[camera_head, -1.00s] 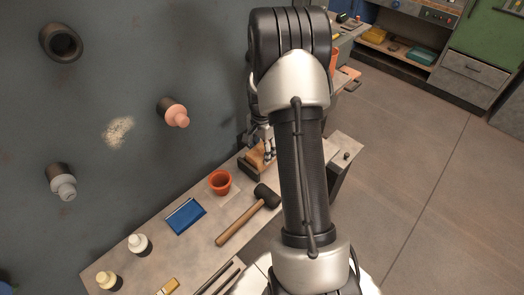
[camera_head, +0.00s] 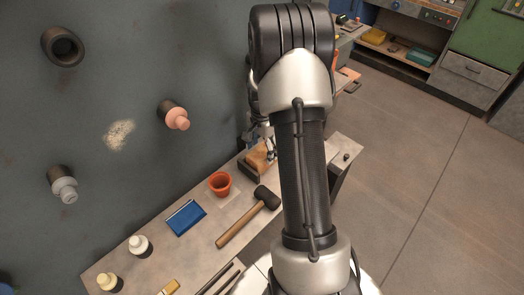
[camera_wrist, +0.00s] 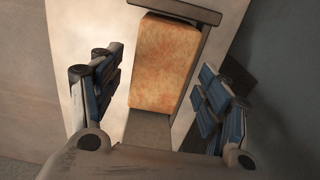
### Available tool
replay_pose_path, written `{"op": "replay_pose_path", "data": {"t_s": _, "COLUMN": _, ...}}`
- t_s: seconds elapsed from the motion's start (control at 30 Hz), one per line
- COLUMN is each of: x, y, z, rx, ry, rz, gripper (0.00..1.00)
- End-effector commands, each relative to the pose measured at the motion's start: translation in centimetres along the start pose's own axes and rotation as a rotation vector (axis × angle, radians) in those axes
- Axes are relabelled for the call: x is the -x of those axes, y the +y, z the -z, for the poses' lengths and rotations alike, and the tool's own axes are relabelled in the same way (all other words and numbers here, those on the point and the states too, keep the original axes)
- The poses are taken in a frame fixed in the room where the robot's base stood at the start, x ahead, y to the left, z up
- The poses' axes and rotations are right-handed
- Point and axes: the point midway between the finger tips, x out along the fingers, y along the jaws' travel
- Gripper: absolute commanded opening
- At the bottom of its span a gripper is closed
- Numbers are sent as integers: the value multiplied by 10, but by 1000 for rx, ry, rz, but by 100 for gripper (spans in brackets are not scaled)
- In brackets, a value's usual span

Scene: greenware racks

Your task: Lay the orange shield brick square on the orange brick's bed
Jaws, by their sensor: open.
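An orange-tan brick (camera_wrist: 165,62) with a mottled face lies in the wrist view between my gripper's two fingers. It rests over a grey bed (camera_wrist: 147,126) with a dark bar (camera_wrist: 183,9) across its far end. The brick looks roughly in line with the bed, and bare bed shows at its near end. My gripper (camera_wrist: 160,82) is open, with a gap on each side of the brick. In the head view the brick (camera_head: 259,158) sits in a dark holder (camera_head: 248,171) at the bench's far end, with my gripper (camera_head: 265,146) just above, partly hidden by my arm.
Pegs (camera_head: 173,115) stick out of the grey wall close on the left. The floor at right is clear.

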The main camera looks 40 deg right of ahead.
Motion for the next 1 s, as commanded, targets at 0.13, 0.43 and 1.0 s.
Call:
{"op": "replay_pose_path", "data": {"t_s": 0.13, "x": 38, "y": -1, "z": 1, "rx": 0, "ry": 3, "rz": 4, "gripper": 70}}
{"op": "replay_pose_path", "data": {"t_s": 0.43, "x": 91, "y": -1, "z": 0, "rx": 0, "ry": 2, "rz": 2, "gripper": 70}}
{"op": "replay_pose_path", "data": {"t_s": 1.0, "x": 238, "y": 31, "z": -140, "rx": 588, "ry": 114, "rz": 129, "gripper": 70}}
